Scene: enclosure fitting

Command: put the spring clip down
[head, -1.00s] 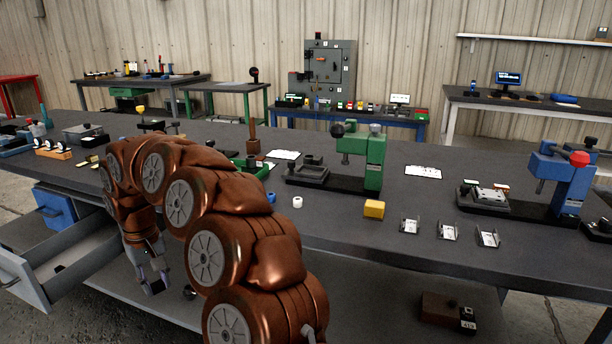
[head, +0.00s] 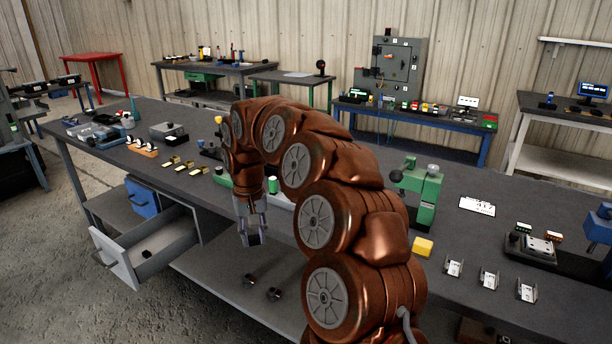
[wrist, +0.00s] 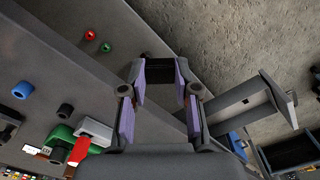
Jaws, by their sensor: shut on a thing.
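My gripper (head: 250,236) hangs in front of the long bench, to the right of the open drawer and above the lower shelf. In the wrist view my gripper (wrist: 160,80) has its two purple-padded fingers closed on a small dark piece, which I take to be the spring clip (wrist: 158,66). In the head view the spring clip (head: 254,240) is a small dark shape at the fingertips. It touches nothing but the fingers as far as I can see. Its exact shape is hard to make out.
The open grey drawer (head: 122,262) holds a small dark object (head: 146,253). Two dark round parts (head: 262,286) lie on the lower shelf (head: 215,262). The bench top (head: 340,215) carries a green press (head: 420,190), a yellow block (head: 422,247) and metal brackets (head: 489,278).

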